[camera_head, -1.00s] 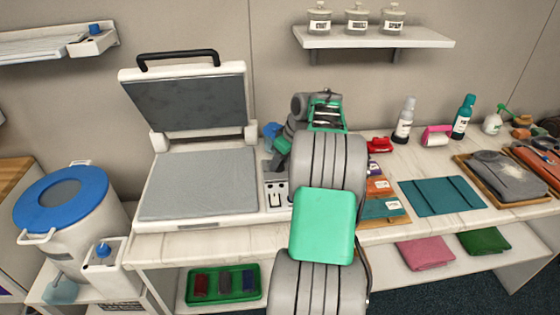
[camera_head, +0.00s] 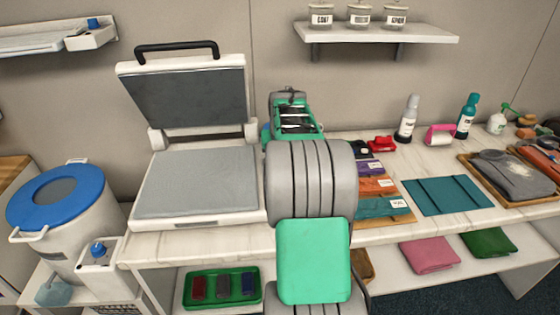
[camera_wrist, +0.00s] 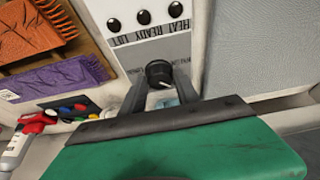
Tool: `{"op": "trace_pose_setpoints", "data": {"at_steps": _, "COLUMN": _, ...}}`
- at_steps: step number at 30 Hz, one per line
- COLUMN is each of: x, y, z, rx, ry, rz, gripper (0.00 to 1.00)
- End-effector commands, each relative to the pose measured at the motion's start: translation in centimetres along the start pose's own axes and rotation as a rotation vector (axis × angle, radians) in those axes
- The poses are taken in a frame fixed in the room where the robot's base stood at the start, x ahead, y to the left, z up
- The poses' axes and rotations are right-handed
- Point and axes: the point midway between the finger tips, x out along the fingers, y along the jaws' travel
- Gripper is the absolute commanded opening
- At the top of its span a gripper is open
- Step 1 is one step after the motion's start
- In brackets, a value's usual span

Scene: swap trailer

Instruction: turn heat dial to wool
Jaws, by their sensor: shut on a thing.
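The heat press stands open, its grey lower plate (camera_head: 200,180) flat and its lid (camera_head: 185,98) raised. In the head view my arm hides the dial, the panel and the fingers.
Three black round lamps marked HEAT, READY, LIFT (camera_wrist: 143,17) sit on the panel. Orange and purple pieces (camera_head: 376,185) and a red item (camera_head: 381,144) lie right of my arm. A teal folded sheet (camera_head: 447,195) and bottles (camera_head: 407,120) are further right.

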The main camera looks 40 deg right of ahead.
Motion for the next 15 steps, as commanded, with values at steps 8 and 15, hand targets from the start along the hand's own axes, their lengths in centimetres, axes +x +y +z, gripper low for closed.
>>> {"op": "trace_pose_setpoints", "data": {"at_steps": 8, "x": -0.14, "y": -0.14, "z": -0.19, "rx": 0.166, "ry": 0.005, "rz": 0.069, "gripper": 0.0}}
{"op": "trace_pose_setpoints", "data": {"at_steps": 15, "x": -0.17, "y": -0.12, "z": -0.21, "rx": 0.24, "ry": 0.005, "rz": 0.1, "gripper": 0.0}}
